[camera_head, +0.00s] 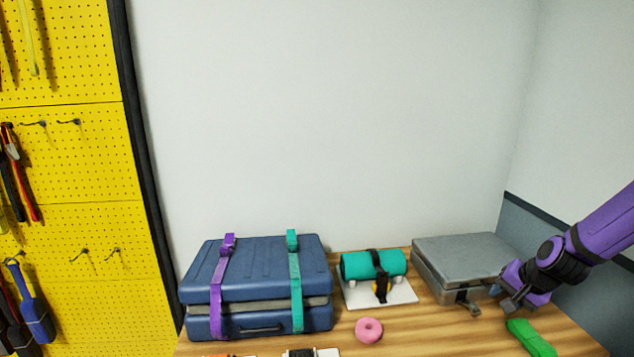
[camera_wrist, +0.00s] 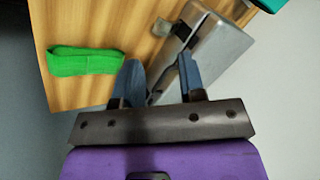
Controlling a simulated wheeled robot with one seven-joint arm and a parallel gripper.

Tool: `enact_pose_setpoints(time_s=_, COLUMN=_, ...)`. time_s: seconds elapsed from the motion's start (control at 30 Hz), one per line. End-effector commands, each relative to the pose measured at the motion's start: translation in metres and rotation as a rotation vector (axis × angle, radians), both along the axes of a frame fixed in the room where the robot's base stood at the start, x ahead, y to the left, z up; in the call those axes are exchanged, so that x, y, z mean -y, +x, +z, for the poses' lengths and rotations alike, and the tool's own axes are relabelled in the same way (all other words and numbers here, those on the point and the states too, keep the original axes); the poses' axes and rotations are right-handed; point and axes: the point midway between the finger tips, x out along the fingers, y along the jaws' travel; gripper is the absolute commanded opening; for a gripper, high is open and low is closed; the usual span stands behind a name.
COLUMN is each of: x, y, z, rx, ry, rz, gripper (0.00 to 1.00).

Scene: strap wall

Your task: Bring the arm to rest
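My purple arm reaches in from the right in the head view, with my gripper (camera_head: 502,298) close to the right side of a grey metal case (camera_head: 462,257). In the wrist view my gripper (camera_wrist: 158,75) has its two blue fingers spread apart, with nothing seen held between them. The grey case (camera_wrist: 216,52) lies beyond the fingers there. I cannot tell whether a finger touches it. A green strap bundle (camera_head: 529,338) lies on the table just below my gripper; it also shows left of the fingers in the wrist view (camera_wrist: 86,62).
A blue suitcase (camera_head: 256,264) with purple and teal straps stands on the wooden table (camera_head: 432,334). A teal roll (camera_head: 372,264) is strapped on a white board (camera_head: 352,298). A pink ring (camera_head: 369,330) lies in front. A yellow pegboard (camera_head: 65,160) with tools is left.

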Motion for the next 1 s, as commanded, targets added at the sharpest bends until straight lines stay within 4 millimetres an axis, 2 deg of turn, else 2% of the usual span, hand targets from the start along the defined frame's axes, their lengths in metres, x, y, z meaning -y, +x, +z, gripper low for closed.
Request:
enact_pose_setpoints(time_s=0.57, x=-0.062, y=-0.025, z=0.091, rx=-0.15, ry=-0.292, rz=0.289, gripper=0.37)
enact_pose_setpoints(time_s=1.0, x=-0.114, y=-0.064, z=0.175, rx=-0.163, ry=-0.456, rz=0.436, gripper=0.37)
